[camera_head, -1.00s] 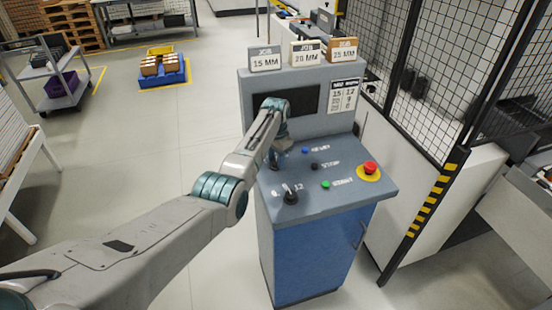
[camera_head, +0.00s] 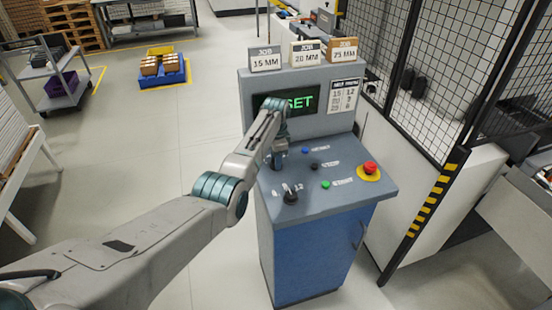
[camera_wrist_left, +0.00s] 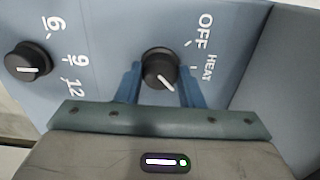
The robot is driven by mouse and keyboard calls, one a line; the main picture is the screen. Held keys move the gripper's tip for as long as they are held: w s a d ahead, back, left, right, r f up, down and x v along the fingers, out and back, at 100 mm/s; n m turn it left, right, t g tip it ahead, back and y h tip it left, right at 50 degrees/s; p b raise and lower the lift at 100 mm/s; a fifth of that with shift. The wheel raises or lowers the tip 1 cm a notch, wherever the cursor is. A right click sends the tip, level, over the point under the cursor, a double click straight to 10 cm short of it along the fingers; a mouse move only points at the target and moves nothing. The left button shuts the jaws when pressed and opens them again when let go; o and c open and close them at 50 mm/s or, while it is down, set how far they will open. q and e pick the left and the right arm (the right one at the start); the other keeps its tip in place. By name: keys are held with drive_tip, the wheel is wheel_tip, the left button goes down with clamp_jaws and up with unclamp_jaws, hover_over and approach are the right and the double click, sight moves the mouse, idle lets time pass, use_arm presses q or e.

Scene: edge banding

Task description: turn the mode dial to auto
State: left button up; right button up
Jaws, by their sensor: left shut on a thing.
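The mode dial (camera_wrist_left: 160,66) is a black round knob with a white pointer line, seen in the left wrist view between two blue fingers. My left gripper (camera_wrist_left: 159,88) is shut on it. OFF (camera_wrist_left: 204,30) and HEAT (camera_wrist_left: 208,68) are printed to its right. The pointer slants to the lower right, below the HEAT mark; any AUTO label is hidden, perhaps by the right finger. In the head view my left gripper (camera_head: 276,160) is at the panel's left side and hides the dial. My right gripper is not in view.
A second dial (camera_head: 290,197) marked 6, 9, 12 sits nearer on the console (camera_head: 335,205). Blue (camera_head: 305,150), black (camera_head: 314,166) and green (camera_head: 325,184) buttons and a red emergency stop (camera_head: 370,168) are to the right. The screen (camera_head: 310,101) shows green letters ending "SET", partly hidden.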

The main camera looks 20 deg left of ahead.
use_arm(q)
drive_tip(key=shift+r, duration=0.15)
drive_tip(key=o, duration=1)
wheel_tip(320, 180, up, 11)
drive_tip(key=b, duration=0.4)
drive_tip(key=shift+f, duration=0.25)
